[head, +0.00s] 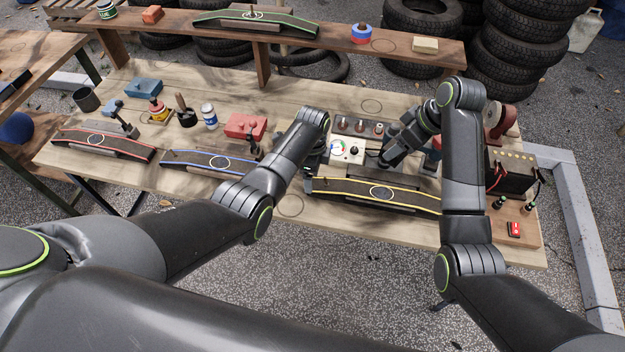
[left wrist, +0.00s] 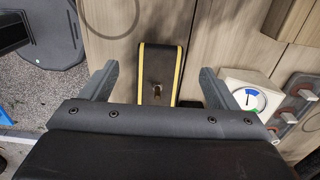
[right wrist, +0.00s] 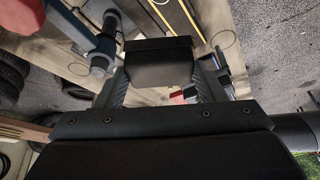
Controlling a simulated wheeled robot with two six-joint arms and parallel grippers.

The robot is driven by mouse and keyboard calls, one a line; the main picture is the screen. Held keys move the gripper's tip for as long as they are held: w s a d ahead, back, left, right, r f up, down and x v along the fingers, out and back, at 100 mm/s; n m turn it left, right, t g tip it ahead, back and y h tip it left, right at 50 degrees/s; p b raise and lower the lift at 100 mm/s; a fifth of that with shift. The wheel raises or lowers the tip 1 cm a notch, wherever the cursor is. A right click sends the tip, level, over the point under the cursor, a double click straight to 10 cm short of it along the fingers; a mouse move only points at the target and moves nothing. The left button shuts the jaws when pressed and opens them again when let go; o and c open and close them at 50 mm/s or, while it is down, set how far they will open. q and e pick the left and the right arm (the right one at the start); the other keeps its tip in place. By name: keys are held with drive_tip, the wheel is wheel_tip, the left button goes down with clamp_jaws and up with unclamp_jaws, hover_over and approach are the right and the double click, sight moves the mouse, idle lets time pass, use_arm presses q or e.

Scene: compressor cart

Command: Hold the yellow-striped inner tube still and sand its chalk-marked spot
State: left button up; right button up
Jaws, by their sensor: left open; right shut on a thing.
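The yellow-striped inner tube (head: 408,200) lies on the bench front, a dark strip with yellow edges. Its pale chalk ring (head: 381,193) is near the middle and looks uncovered. In the left wrist view, one end of the tube (left wrist: 160,62), with a metal valve stem, lies between the spread fingers of my left gripper (left wrist: 157,82). That gripper is open and appears not to touch it. My right gripper (right wrist: 160,82) is shut on a dark block (right wrist: 160,66), probably the sanding block. It is behind the tube in the head view; the tube (right wrist: 163,15) shows beyond the block.
A gauge box (head: 346,150) and a rack of several knobs stand just behind the tube. A blue-striped tube (head: 200,161) and a red-striped one (head: 103,144) lie to the left. A black battery (head: 510,173) and a red switch (head: 514,229) are at the right.

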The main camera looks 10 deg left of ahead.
use_arm(q)
drive_tip(key=shift+f, duration=2.65)
drive_tip(key=shift+c, duration=0.4)
drive_tip(key=c, duration=1.2)
use_arm(e)
drive_tip(key=d+f+n+g, duration=0.3)
drive_tip(key=f+n, duration=0.5)
drive_tip(key=f, duration=0.2)
drive_tip(key=n, duration=0.1)
hover_over(398, 195)
drive_tip(key=shift+f, duration=2.55)
